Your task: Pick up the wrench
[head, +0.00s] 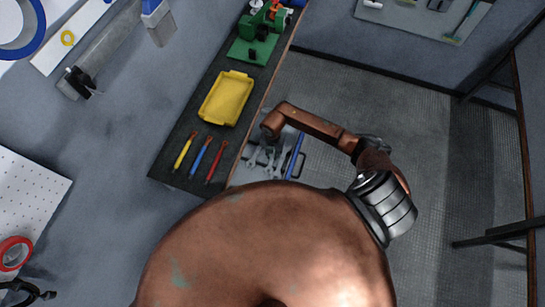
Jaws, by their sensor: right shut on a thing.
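Several grey wrenches (268,158) lie close together on a low surface beside the dark bench mat, left of a long blue bar. My right arm reaches over from the right, and its gripper (267,142) points down at the wrenches. The right gripper is small and partly hidden by its own wrist, but it is shut on a grey wrench among them. Which one it holds, and whether it is lifted clear, I cannot tell. My left gripper is not in view.
A yellow tray (226,98) and several screwdrivers (199,157) lie on the dark mat (178,127). A green vise (262,30) stands at its far end. A blue bar (295,155) is right of the wrenches. Open grey floor (410,105) lies beyond my arm.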

